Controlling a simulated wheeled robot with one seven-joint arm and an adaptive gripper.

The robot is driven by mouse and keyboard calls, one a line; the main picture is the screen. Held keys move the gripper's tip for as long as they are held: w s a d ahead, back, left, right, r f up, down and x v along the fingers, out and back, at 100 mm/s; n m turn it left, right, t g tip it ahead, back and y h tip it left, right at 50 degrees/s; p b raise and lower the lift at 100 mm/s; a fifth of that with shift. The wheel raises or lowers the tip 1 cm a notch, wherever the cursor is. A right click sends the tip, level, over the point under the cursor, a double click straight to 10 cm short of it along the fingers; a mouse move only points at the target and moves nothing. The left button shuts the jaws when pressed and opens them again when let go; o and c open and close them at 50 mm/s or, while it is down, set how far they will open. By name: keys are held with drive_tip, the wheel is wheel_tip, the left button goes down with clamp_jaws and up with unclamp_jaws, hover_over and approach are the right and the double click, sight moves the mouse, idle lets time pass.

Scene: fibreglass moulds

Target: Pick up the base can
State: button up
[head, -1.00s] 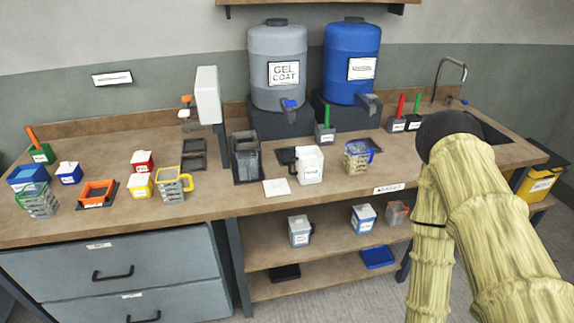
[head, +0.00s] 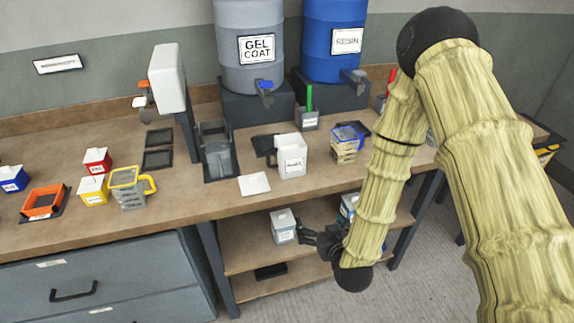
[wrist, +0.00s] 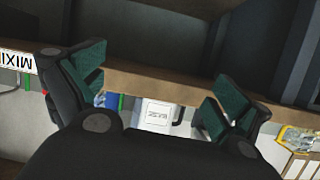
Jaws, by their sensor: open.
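A white can with a handle and a printed label (head: 290,158), which I take for the base can, stands on the bench top. Its label is too small to read surely. It also shows upside down in the wrist view, a white can (wrist: 157,113) between the fingers and beyond them. My gripper (head: 308,236) is low in front of the bench, below the can in the head view; the wrist view shows my gripper (wrist: 150,95) with fingers wide apart and nothing between them. The can is apart from the fingers.
The bench edge (wrist: 170,88) crosses the wrist view between the fingers. A grey-white can (head: 283,226) stands on the lower shelf, beside my gripper in the picture. A white card (head: 254,184), a grey holder (head: 217,152) and a blue-rimmed jug (head: 346,145) flank the can.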

sight(295, 153)
drive_tip(key=w+a+r+t, duration=0.2)
drive_tip(key=w+r, duration=0.1)
drive_tip(key=r, duration=0.2)
drive_tip(key=w+a+r+t+y, duration=0.1)
drive_tip(key=w+a+r, duration=0.1)
drive_tip(key=w+r, duration=0.2)
drive_tip(key=w+a+r+n+t+y, duration=0.1)
drive_tip(key=w+a+r+t, duration=0.1)
drive_tip(key=r, duration=0.3)
drive_tip(key=shift+w+a+r+t, duration=0.15)
drive_tip(key=shift+w+a+r, duration=0.05)
drive_tip(key=shift+w, duration=0.25)
drive_tip(key=shift+w+a+r+t, duration=0.15)
drive_tip(key=shift+w, duration=0.25)
drive_tip(key=shift+f+p+x, duration=0.2)
drive_tip(key=shift+p+x, duration=0.25)
drive_tip(key=shift+x, duration=0.55)
drive_tip(key=shift+f+p+x, duration=0.15)
drive_tip(key=shift+p+x, duration=0.3)
drive_tip(key=shift+x, duration=0.6)
drive_tip(key=shift+f+p+x, duration=0.2)
drive_tip(key=shift+p+x, duration=0.25)
drive_tip(key=shift+x, duration=0.55)
drive_tip(key=shift+w+d, duration=0.1)
drive_tip(key=shift+d, duration=0.05)
drive_tip(key=c, duration=1.5)
drive_tip(key=shift+c, duration=1.1)
drive_tip(key=shift+r, duration=0.2)
